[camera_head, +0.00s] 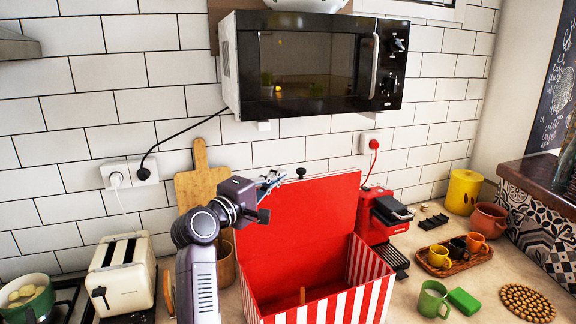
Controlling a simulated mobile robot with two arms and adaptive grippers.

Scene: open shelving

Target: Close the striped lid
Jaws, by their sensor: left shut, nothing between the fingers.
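The box (330,304) has red and white vertical stripes outside and stands on the counter, open at the top. Its lid (315,215) stands up at the back with its plain red inner face toward me. A small brown piece shows inside the box. My right gripper is not in view.
A microwave (315,65) hangs on the tiled wall above. A red coffee machine (380,215) stands close to the box's right. A toaster (122,275) and a cutting board (200,180) are on the left. A cup tray (440,268) and green cup (432,300) are on the right.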

